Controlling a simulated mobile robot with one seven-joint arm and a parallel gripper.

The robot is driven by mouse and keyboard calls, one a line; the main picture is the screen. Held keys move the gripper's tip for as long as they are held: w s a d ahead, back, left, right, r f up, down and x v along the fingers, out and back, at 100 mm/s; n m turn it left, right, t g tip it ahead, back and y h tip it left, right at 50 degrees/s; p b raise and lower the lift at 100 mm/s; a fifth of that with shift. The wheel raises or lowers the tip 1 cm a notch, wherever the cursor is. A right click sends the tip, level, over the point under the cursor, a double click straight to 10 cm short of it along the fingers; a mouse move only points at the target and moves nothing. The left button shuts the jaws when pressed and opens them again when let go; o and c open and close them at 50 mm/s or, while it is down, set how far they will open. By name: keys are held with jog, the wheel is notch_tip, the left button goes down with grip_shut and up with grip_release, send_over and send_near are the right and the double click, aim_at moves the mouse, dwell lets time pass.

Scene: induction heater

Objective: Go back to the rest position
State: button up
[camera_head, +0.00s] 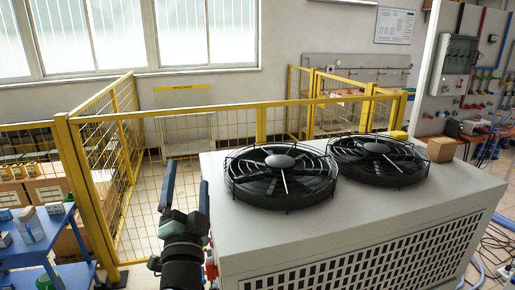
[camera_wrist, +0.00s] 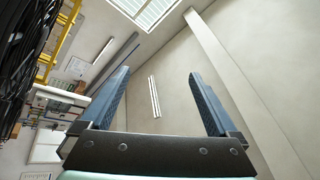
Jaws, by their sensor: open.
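My gripper (camera_head: 187,188) points upward at the left side of the grey heater unit (camera_head: 300,238) in the head view. Its two dark blue fingers are apart with nothing between them. In the wrist view my gripper (camera_wrist: 158,95) is also open and empty, its fingers reaching toward the wall and ceiling. Two black fans (camera_head: 281,176) sit on top of the heater unit, to the right of my gripper.
A yellow mesh fence (camera_head: 122,140) stands behind and left of my gripper. A blue cart (camera_head: 45,245) with small items is at the lower left. A control panel (camera_head: 459,54) with cables is at the right. In the wrist view, the space beyond the fingers is clear.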

jog(key=s+d+r+n+t+y+b, duration=0.1)
jog(key=s+d+r+n, duration=0.25)
jog(key=r, duration=0.45)
jog(key=s+d+r+n+t+y, duration=0.1)
jog(key=s+d+r+n, duration=0.3)
jog(key=r, duration=0.5)
jog(key=s+d+r+t+h+b, duration=0.1)
jog(key=s+d+r+h, duration=0.1)
jog(key=s, duration=0.6)
jog(key=s+d+r+n+t+h, duration=0.1)
jog(key=s+d+r+t+h, duration=0.1)
jog(key=s+d+r, duration=0.2)
jog(key=s+r, duration=0.3)
jog(key=s, duration=0.2)
jog(key=shift+s+r+h+b, duration=0.15)
jog(key=shift+r+h+b, duration=0.1)
jog(key=shift+h+b, duration=0.15)
